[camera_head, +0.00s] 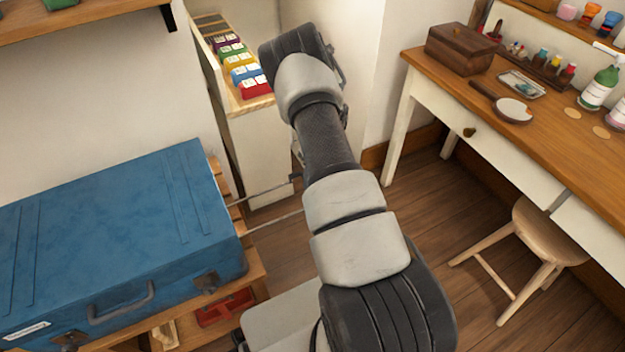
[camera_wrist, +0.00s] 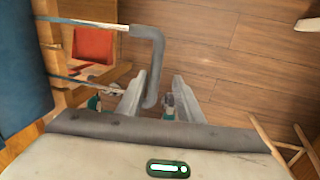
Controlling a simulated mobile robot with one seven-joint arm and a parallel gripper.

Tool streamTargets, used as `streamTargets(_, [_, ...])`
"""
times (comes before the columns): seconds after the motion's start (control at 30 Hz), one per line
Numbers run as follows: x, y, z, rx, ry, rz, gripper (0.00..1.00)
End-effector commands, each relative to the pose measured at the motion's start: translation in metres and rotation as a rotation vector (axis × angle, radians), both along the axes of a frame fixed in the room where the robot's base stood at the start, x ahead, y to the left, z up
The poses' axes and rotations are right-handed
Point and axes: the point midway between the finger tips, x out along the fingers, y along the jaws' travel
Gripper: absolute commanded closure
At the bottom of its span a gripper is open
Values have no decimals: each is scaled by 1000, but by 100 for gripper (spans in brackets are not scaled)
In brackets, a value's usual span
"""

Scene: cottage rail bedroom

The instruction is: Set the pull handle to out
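The pull handle (camera_wrist: 156,55) is a grey bar on two thin metal rods that stick out from the right side of the blue suitcase (camera_head: 110,235). The rods (camera_head: 262,193) show in the head view, but most of the grip is hidden behind my arm there. In the wrist view my gripper (camera_wrist: 157,82) is open, its fingers pointing at the handle. The lower end of the bar lies between the fingers, closer to the left one, with a clear gap to the right one. I cannot tell if the left finger touches it.
The suitcase lies on a wooden rack (camera_head: 258,280) with a red box (camera_head: 226,306) below. A narrow cabinet (camera_head: 252,150) with coloured cards stands behind. A desk (camera_head: 540,120) and stool (camera_head: 540,235) are at right. Open floor (camera_wrist: 245,60) lies right of the handle.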

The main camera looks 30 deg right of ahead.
Motion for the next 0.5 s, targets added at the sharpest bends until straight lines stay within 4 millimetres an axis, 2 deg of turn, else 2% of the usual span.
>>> streamTargets(0.27, [1, 3, 2, 4, -1, 2, 67])
streamTargets(0.37, [2, 1, 11, 4, -2, 2, 67])
streamTargets(0.5, [2, -4, 37, 3, -3, -1, 67])
